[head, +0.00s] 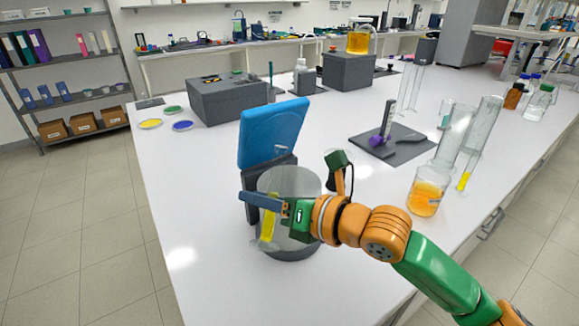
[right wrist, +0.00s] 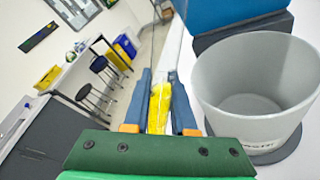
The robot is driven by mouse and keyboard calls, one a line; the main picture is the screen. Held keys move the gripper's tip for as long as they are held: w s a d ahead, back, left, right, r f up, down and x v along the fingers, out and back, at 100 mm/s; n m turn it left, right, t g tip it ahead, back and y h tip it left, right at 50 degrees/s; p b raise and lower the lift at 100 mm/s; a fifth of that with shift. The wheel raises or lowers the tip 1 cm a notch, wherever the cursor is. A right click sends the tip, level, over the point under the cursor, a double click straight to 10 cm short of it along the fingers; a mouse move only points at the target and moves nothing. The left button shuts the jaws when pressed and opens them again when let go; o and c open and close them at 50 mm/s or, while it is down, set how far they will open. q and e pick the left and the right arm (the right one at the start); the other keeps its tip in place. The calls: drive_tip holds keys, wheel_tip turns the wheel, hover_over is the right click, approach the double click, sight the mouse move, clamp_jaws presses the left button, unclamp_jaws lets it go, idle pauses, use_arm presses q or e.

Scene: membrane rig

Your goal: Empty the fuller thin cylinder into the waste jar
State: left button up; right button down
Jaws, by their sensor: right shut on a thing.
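My right gripper (head: 258,202) is shut on a thin clear cylinder with yellow liquid (head: 268,232) in its lower part. In the right wrist view the yellow liquid (right wrist: 159,108) shows between the blue fingers (right wrist: 160,88). The cylinder is near upright, slightly tilted. The open waste jar (head: 300,183), grey on a dark base, stands close behind it in the head view; in the right wrist view the jar (right wrist: 250,118) is to its right, its inside looking empty. Another thin cylinder (head: 486,125) at the right holds a little yellow liquid (head: 464,181). My left gripper is not in view.
A blue panel (head: 272,130) stands behind the jar. A beaker of orange liquid (head: 426,196) and a wider clear cylinder (head: 453,135) stand at the right. The table's left front is clear.

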drive_tip(key=shift+s+a+f+m+g+p, duration=0.1)
drive_tip(key=shift+s+f+m+g+p, duration=0.25)
drive_tip(key=shift+f+m, duration=0.2)
drive_tip(key=shift+s+a+f+m+g+p, duration=0.1)
drive_tip(key=shift+s+f+m+g+p, duration=0.15)
drive_tip(key=shift+f+m+g+p, duration=0.3)
use_arm(q)
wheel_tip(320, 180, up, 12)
drive_tip(key=p, duration=0.9)
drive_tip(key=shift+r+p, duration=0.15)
drive_tip(key=shift+p, duration=0.2)
use_arm(e)
drive_tip(key=shift+s+r+m+g, duration=0.15)
drive_tip(key=shift+r+m+g, duration=0.95)
drive_tip(key=shift+r+m, duration=0.75)
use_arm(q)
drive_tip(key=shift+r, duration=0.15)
use_arm(e)
drive_tip(key=shift+r+m+g+y, duration=0.3)
drive_tip(key=shift+r+m+g, duration=0.3)
drive_tip(key=shift+r+m, duration=0.35)
drive_tip(key=shift+r, duration=0.2)
